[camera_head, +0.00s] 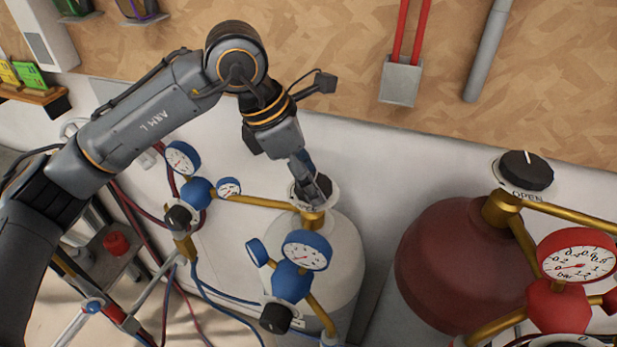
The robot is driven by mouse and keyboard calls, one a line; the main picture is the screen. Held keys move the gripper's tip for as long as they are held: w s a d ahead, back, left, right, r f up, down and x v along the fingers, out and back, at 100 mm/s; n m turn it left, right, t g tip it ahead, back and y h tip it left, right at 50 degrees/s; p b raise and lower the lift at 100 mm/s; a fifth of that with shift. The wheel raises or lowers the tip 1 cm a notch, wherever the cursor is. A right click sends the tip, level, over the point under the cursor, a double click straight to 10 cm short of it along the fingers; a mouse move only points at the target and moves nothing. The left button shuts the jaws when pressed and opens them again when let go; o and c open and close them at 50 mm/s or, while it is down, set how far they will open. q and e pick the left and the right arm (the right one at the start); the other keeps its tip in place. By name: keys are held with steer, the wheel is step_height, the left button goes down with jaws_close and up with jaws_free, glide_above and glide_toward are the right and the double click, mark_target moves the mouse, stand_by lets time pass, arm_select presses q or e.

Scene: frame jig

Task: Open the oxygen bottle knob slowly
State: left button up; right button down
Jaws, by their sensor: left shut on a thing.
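The white oxygen bottle (338,252) stands in the middle, with brass fittings and blue gauges (306,250) in front of it. Its dark knob (321,187) sits on top above a pale ring. My left gripper (311,186) reaches down from above and is shut on this knob, hiding much of it. The knob's marking is not readable. My right gripper is not in view.
A dark red bottle (455,262) stands at right with a black knob (526,170) marked OPEN and a red gauge (577,256). More blue gauges (183,158) and brass pipes lie left of the white bottle. Red and blue hoses hang at lower left.

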arm_select(q)
steer(key=n+b, duration=0.1)
steer(key=b, duration=0.1)
steer(key=n+b, duration=0.1)
steer(key=shift+s+f+n+t+b, duration=0.1)
steer(key=shift+f+n+t+b, duration=0.2)
steer(key=shift+t+b, duration=0.1)
steer(key=shift+s+r+n+t+y+b, duration=0.15)
steer(key=shift+n+t+y+b, duration=0.35)
steer(key=shift+n+b, duration=0.95)
steer(key=o, duration=1.1)
steer(key=shift+r, duration=0.1)
steer(key=shift+o, duration=0.2)
steer(key=v, duration=1.2)
